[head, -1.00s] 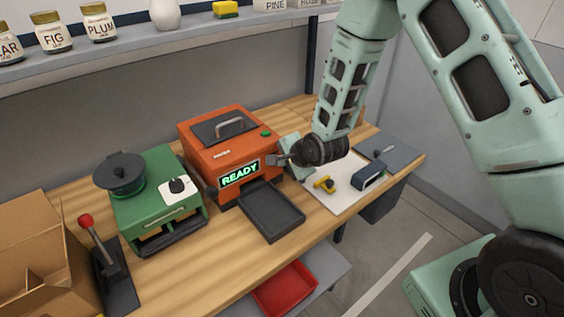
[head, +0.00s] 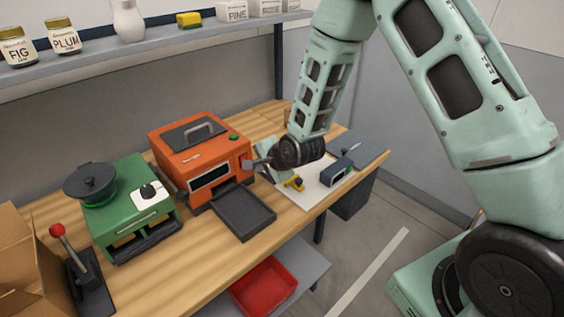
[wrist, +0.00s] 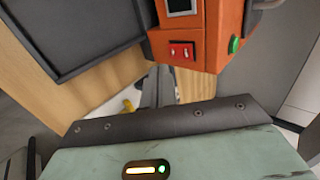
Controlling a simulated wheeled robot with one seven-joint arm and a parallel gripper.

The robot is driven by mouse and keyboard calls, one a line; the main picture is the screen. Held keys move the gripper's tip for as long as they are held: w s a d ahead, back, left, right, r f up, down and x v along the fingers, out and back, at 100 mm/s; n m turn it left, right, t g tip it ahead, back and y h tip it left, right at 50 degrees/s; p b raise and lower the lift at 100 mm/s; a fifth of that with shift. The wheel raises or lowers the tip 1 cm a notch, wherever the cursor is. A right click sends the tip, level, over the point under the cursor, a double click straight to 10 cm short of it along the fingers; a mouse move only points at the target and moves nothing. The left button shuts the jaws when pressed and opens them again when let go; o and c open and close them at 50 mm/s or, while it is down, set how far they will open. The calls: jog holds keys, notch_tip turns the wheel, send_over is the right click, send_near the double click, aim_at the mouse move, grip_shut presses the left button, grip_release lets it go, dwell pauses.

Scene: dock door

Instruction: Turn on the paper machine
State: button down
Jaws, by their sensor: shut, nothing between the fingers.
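The orange paper machine (head: 200,160) stands on the wooden bench with a dark tray (head: 243,214) at its front. Its front display (head: 209,175) is dark and shows no text. A green button (head: 233,138) is on its top; it also shows in the wrist view (wrist: 235,44). In the wrist view a red switch (wrist: 182,52) sits on the machine's front beside the display. My gripper (head: 254,164) is shut and empty, close to the machine's right front side. In the wrist view its fingers (wrist: 158,84) are just below the switch; whether they touch it I cannot tell.
A green machine (head: 128,212) with a dark pot-like top (head: 91,184) stands to the left, then a red-knobbed lever (head: 75,255) and a cardboard box (head: 25,265). Right of my gripper lie a white sheet (head: 310,190) and a blue-grey stapler-like thing (head: 336,172). A red bin (head: 264,286) is below.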

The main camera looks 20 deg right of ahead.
jog(key=b+v, duration=0.2)
jog(key=v, duration=0.7)
jog(key=shift+w+r, duration=0.2)
jog(key=shift+r, duration=0.1)
jog(key=shift+d+f, duration=0.1)
